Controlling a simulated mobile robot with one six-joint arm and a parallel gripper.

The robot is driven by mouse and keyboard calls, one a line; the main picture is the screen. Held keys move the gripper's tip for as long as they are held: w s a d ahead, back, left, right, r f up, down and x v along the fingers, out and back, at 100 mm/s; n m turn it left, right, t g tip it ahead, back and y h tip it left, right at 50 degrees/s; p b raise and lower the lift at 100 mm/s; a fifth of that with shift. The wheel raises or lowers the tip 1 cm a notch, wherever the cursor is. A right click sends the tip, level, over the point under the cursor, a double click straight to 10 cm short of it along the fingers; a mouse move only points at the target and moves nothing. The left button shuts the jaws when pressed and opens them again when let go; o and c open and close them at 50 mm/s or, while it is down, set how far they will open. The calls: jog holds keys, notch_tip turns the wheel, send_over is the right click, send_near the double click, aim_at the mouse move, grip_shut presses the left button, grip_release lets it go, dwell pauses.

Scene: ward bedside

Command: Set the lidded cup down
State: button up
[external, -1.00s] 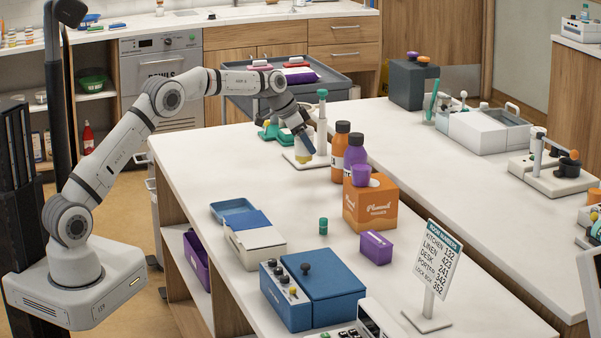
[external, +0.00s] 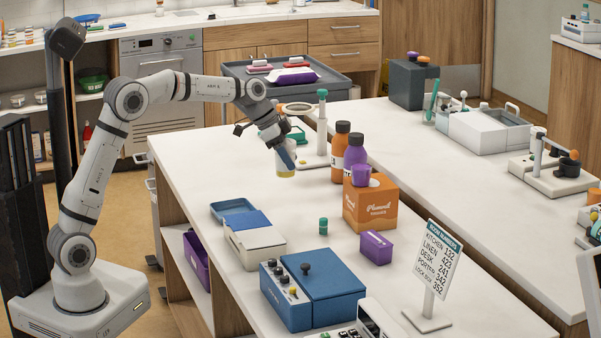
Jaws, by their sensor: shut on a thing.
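The lidded cup (external: 285,172) is in my gripper (external: 284,158) in the external view, a small cup with a yellowish lower part. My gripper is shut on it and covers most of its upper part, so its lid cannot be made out. The cup is over the white counter (external: 205,165), just left of a white stand with a green-topped post (external: 322,122). Whether its base touches the counter cannot be told.
A grey box (external: 255,246) and a blue box (external: 312,292) stand nearer. The counter left of the cup is clear.

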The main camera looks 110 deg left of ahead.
notch_tip(320, 180, down, 8)
jog(key=shift+a+r+b, duration=0.1)
jog(key=shift+b, duration=0.45)
jog(key=shift+f, duration=0.2)
jog(key=o, duration=1.1)
jog(key=shift+r, duration=0.3)
jog(key=p+v, duration=0.1)
jog(key=v, duration=1)
jog(key=shift+s+r, duration=0.25)
